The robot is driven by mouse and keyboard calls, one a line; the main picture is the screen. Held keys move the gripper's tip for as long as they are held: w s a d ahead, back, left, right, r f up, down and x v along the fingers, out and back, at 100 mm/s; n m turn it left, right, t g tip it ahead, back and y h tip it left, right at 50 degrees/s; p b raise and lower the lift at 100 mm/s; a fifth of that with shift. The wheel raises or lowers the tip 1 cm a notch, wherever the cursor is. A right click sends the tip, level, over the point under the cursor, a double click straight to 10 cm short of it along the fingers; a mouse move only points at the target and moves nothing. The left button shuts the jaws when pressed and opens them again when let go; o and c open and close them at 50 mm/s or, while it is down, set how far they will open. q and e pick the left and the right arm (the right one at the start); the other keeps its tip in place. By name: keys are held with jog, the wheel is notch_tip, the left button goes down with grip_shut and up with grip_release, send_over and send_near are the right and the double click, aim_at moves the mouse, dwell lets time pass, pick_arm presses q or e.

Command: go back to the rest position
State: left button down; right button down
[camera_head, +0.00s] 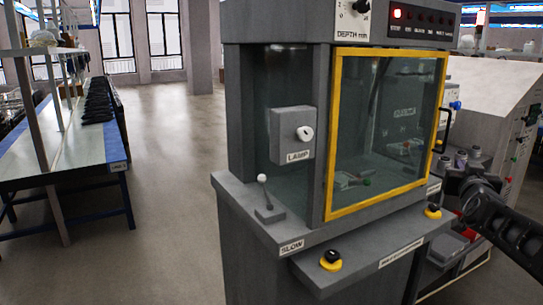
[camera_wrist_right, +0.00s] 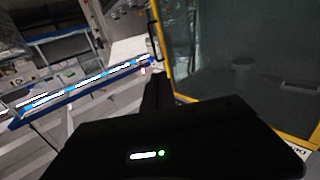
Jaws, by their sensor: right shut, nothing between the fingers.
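My right arm comes in from the right edge of the head view. Its dark gripper (camera_head: 462,184) is by the right side of the grey machine (camera_head: 285,225), near the yellow-framed door's lower right. In the right wrist view the fingers (camera_wrist_right: 157,90) show as one dark bar, shut with nothing held, beside the yellow frame (camera_wrist_right: 180,75). I cannot tell whether the gripper touches the machine. My left gripper is not in view.
The yellow-framed glass door (camera_head: 385,130) looks closed, with a black handle (camera_head: 444,131) on its right. A lever (camera_head: 264,192) and yellow-ringed buttons (camera_head: 331,260) stick out in front. A long workbench (camera_head: 60,150) stands at left. The floor between is clear.

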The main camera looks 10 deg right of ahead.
jog(key=w+a+f+g+y+p, duration=0.1)
jog(key=w+a+f+y, duration=0.15)
jog(key=a+f, duration=0.6)
jog(key=w+a+f+g+y, duration=0.1)
jog(key=w+a+f+y, duration=0.3)
jog(key=f, duration=0.8)
jog(key=s+a+f+n+g+y+p, duration=0.1)
jog(key=s+a+f+g, duration=0.15)
jog(key=a+f, duration=0.5)
jog(key=s+a+f+n+g+y+p, duration=0.1)
jog(key=s+a+f, duration=0.2)
jog(key=a+f, duration=0.45)
jog(key=s+a+f+g+y+p, duration=0.2)
jog(key=s+a+f+g+y, duration=0.1)
jog(key=s+a+f, duration=0.9)
jog(key=s+a+f+n+g+y+p, duration=0.1)
jog(key=s+a+f+g, duration=0.2)
jog(key=s+a, duration=0.3)
jog(key=s+a+f+n+g+y+p, duration=0.1)
jog(key=s+a, duration=0.5)
jog(key=s, duration=0.9)
notch_tip(320, 180, down, 4)
jog(key=shift+a+r+n+g+p, duration=0.35)
jog(key=shift+g+p, duration=0.4)
jog(key=shift+g, duration=0.3)
jog(key=shift+f, duration=0.1)
